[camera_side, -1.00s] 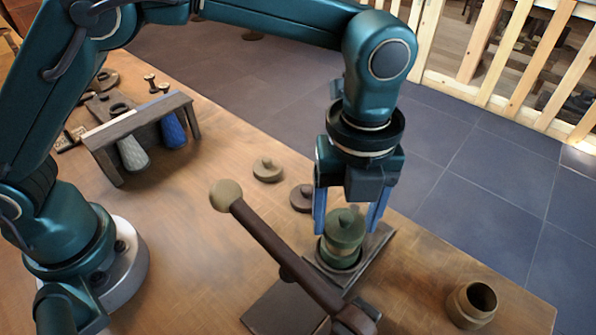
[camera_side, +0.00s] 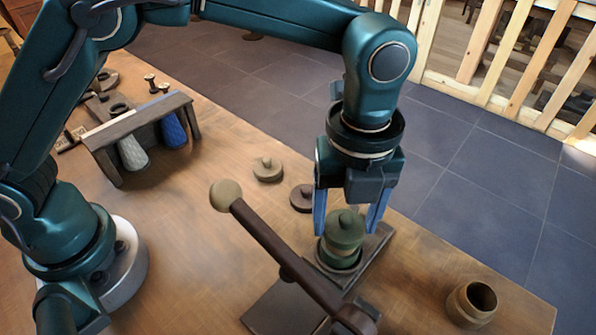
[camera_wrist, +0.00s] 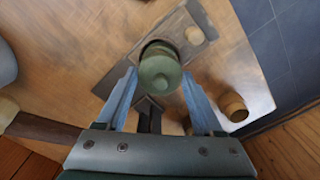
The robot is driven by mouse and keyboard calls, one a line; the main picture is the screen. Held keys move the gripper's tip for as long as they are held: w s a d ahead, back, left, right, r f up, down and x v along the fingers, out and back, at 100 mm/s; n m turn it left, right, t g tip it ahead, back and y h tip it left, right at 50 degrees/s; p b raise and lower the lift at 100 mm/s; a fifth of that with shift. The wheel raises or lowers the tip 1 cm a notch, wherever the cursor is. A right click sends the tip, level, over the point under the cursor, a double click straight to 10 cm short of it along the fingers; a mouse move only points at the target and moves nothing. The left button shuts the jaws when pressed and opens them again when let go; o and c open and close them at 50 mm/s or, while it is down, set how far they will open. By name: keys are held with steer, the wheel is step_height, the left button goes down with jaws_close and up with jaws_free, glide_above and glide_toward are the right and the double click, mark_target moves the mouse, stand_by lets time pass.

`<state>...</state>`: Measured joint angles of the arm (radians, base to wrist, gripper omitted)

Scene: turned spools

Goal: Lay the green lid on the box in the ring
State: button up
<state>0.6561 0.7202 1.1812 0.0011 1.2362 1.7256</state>
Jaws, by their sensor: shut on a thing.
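The green lid (camera_side: 345,226), round with a small knob, sits between the two blue fingers of my gripper (camera_side: 346,228), which is shut on it. In the wrist view the lid (camera_wrist: 159,74) lies between the fingertips (camera_wrist: 159,76). Directly beneath it is the box (camera_side: 340,254), greenish with a paler band, standing upright in the dark ring (camera_side: 338,268) on a dark board. The lid looks level and on or very close to the box top; I cannot tell whether it is fully seated. In the wrist view the lid hides most of the box.
A dark lever (camera_side: 270,240) with a tan ball knob slants across in front of the ring. A tan lid (camera_side: 267,170) and a dark brown lid (camera_side: 303,198) lie behind it. An open brown pot (camera_side: 470,304) stands right. A rack (camera_side: 135,125) stands at the left.

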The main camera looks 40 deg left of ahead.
mark_target(346, 218)
steer(key=shift+f, duration=0.75)
stand_by(1.8)
steer(key=o, duration=1.3)
steer(key=shift+r, duration=4.25)
